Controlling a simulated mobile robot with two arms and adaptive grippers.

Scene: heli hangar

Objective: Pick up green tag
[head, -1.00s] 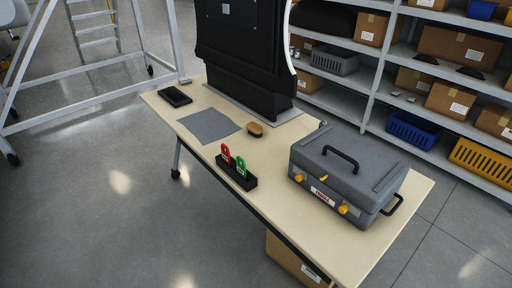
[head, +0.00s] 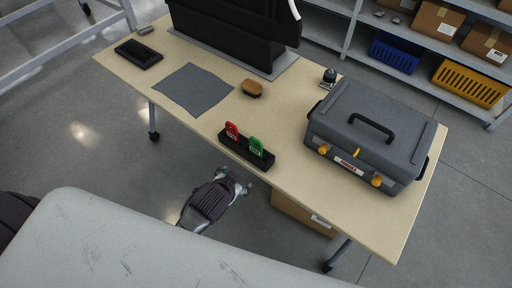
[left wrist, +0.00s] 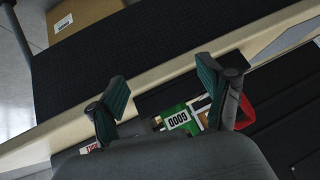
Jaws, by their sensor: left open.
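The green tag (head: 256,147) stands upright in a black holder (head: 233,150) near the table's front edge, with a red tag (head: 232,130) to its left. My left gripper (head: 240,183) is in front of the table edge, just short of the holder and apart from the tags. In the left wrist view the gripper (left wrist: 163,88) is open and empty. The green tag (left wrist: 172,118) with its white numbered label shows beyond the gap between the fingers. The red tag (left wrist: 246,113) is partly hidden behind the right finger. My right gripper is in neither view.
A grey toolbox (head: 370,130) stands at the right of the table (head: 300,158). A brown brush (head: 252,88), grey cloth (head: 195,90) and black tray (head: 138,54) lie farther back. A cardboard box (head: 300,212) is under the table.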

